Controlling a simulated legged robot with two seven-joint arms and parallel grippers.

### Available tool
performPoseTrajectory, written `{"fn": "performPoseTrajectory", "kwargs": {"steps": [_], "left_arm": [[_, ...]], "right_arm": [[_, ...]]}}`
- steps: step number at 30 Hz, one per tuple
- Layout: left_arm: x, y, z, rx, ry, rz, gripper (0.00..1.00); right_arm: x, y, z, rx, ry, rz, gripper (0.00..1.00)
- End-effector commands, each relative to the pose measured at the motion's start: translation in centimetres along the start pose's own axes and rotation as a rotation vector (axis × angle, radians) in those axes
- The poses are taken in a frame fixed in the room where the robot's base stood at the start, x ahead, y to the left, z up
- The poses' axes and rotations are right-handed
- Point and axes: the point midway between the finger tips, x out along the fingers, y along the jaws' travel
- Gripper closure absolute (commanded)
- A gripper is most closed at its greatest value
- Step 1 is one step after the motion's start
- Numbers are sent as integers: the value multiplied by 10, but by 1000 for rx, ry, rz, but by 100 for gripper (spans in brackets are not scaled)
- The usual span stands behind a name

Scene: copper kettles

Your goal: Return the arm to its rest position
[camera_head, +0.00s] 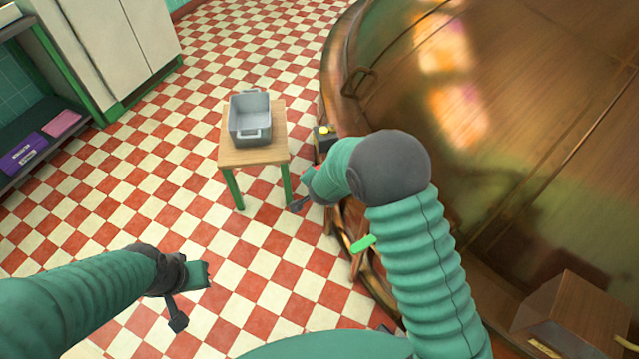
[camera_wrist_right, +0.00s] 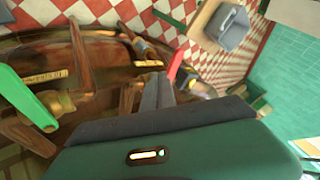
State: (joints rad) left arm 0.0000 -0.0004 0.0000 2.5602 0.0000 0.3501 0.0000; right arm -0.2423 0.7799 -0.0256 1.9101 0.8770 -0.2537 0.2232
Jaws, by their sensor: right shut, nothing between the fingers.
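My right arm is bent beside the large copper kettle (camera_head: 490,110). My right gripper (camera_head: 299,204) is mostly hidden behind its own wrist in the head view. In the right wrist view its dark fingers (camera_wrist_right: 157,92) are together with nothing between them, and the kettle's side with its levers lies beyond. My left gripper (camera_head: 190,298) hangs above the tiled floor at lower left. It appears empty, but I cannot tell how far its fingers are apart.
A small wooden table (camera_head: 262,154) holds a grey bin (camera_head: 250,122), just beyond my right gripper. A green-handled lever (camera_head: 362,244) sits on the kettle's side, close to my right arm. A shelf (camera_head: 60,135) and cabinet stand at upper left. Checkered floor is clear between.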

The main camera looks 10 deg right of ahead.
Motion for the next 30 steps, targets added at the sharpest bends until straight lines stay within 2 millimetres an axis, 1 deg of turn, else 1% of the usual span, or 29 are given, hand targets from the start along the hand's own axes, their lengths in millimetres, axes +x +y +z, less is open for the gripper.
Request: {"fn": "performPoseTrajectory", "kwargs": {"steps": [9,11,12,14,15,17,18,20,21,22,24,25,27,29,30], "left_arm": [[0,0,0,0,0,0,100],[0,0,0,0,0,0,100],[-1,0,0,0,0,0,100],[-3,0,-1,0,0,0,100],[-5,0,-1,0,0,0,100],[-7,0,-2,0,0,0,100],[-9,0,-2,0,0,0,100],[-11,0,-3,0,0,0,100],[-12,0,-3,0,0,0,100],[-12,0,-3,0,0,0,100],[-13,0,-3,0,0,0,100],[-14,0,-3,0,0,0,100],[-14,0,-3,0,0,0,100],[-14,0,-3,0,0,0,100],[-14,0,-3,0,0,0,100]], "right_arm": [[1,0,0,0,0,1,100],[-3,0,-1,-9,-5,-2,100],[-11,0,-3,-32,-18,-6,100],[-32,3,-6,-98,-54,-13,100],[-53,8,-7,-166,-90,-18,100],[-90,24,-6,-297,-155,-17,100],[-117,40,-4,-394,-201,-10,100],[-155,70,2,-539,-266,10,100],[-176,90,5,-625,-303,28,100],[-190,105,8,-682,-328,42,100],[-214,134,13,-789,-373,75,100],[-222,144,14,-823,-388,87,100],[-232,159,16,-874,-410,107,100],[-236,165,17,-894,-420,115,100],[-236,165,17,-894,-420,115,100]]}}
